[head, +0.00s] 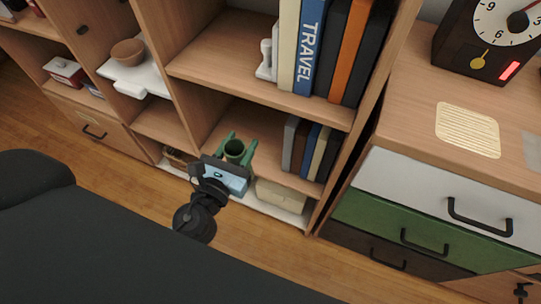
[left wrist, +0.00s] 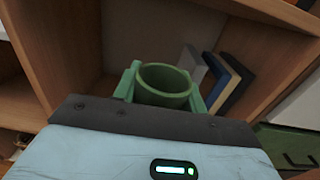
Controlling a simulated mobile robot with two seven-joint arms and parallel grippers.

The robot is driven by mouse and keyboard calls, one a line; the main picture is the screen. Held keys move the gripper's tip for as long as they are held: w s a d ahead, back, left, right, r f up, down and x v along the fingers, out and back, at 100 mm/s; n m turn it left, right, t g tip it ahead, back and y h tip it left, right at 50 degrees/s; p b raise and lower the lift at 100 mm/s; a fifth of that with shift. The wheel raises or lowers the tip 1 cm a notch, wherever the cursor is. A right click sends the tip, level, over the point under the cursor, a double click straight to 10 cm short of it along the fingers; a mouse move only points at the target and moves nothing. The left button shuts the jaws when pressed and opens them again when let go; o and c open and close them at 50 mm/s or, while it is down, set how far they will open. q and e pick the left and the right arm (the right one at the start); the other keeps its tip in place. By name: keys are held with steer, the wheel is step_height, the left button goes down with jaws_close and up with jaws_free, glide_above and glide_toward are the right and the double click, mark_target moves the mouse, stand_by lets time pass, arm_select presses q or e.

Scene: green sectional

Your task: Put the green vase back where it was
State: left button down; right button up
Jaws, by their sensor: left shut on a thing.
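The green vase (head: 235,152) is a small round cup-like vessel with an open top, in front of the lower shelf compartment in the head view. My left gripper (head: 239,144) is shut on it, one green finger on each side. In the left wrist view the vase (left wrist: 164,90) stands about upright between the fingers, its rim toward the camera. Its lower part is hidden behind the gripper body, so I cannot tell whether it touches the shelf. My right gripper is not in view.
The wooden bookcase (head: 215,66) has books (head: 308,150) at the right of this compartment. A beige box (head: 281,195) sits below. Larger books (head: 309,48) and a white figure (head: 268,60) stand above. A drawer cabinet (head: 425,205) with a clock (head: 490,35) is at right.

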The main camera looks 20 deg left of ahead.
arm_select(q)
step_height(320, 180, down, 2)
steer(key=shift+d+f+b, duration=0.15)
steer(key=shift+b, duration=0.25)
steer(key=shift+f, duration=0.1)
steer(key=w+d+f+b, duration=0.1)
steer(key=w+b, duration=0.1)
steer(key=w, duration=1.4)
steer(key=shift+f, duration=0.2)
step_height(320, 180, down, 4)
steer(key=b, duration=0.2)
steer(key=shift+r+b, duration=0.2)
steer(key=shift+b, duration=0.1)
